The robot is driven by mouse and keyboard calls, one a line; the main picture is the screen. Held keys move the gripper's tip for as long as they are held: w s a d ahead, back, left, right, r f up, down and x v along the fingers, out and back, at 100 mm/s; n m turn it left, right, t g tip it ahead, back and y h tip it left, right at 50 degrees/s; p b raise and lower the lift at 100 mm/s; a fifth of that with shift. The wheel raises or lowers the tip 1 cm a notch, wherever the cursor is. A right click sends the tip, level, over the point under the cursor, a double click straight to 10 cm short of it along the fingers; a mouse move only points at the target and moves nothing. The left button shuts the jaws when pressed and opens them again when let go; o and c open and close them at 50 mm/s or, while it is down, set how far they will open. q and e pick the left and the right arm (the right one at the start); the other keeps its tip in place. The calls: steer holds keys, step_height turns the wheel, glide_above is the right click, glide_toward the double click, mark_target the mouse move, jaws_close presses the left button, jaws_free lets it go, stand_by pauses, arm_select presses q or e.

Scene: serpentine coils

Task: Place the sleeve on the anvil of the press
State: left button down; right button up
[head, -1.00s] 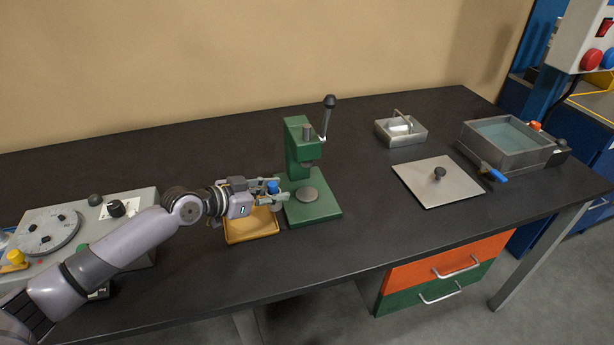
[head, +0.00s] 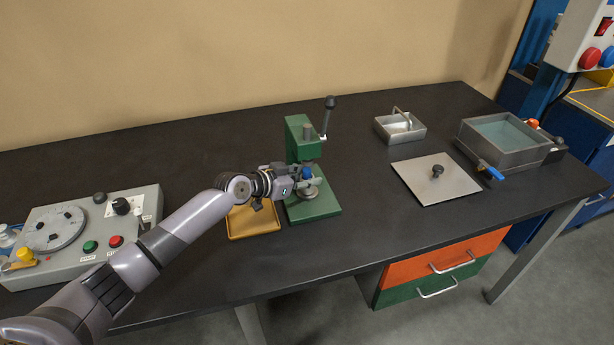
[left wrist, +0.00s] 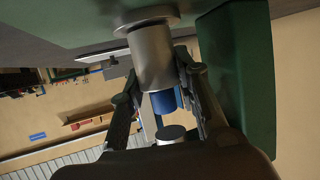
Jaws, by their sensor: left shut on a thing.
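The green press (head: 297,150) stands on the bench, with its round grey anvil (head: 308,193) on the base. My left gripper (head: 307,180) is at the press, shut on the sleeve, whose blue part (head: 307,172) shows between the fingers just above the anvil. In the left wrist view, which is turned over, the fingers (left wrist: 165,92) flank the sleeve's grey body (left wrist: 152,58) and blue part. The grey end overlaps the anvil disc (left wrist: 147,20); I cannot tell whether they touch. A grey round end, likely the ram (left wrist: 170,133), shows beyond the blue part. My right gripper is not in view.
A yellow tray (head: 252,222) lies left of the press base, under my left arm. A control box with a dial (head: 75,230) is at the left. A flat plate with a knob (head: 437,180), a small metal tray (head: 400,128) and a water bath (head: 505,142) stand at the right.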

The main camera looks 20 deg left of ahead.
arm_select(q)
steer(key=shift+f, duration=0.2)
steer(key=c, duration=1.4)
jaws_free()
steer(key=shift+c, duration=0.2)
steer(key=shift+o, duration=1.1)
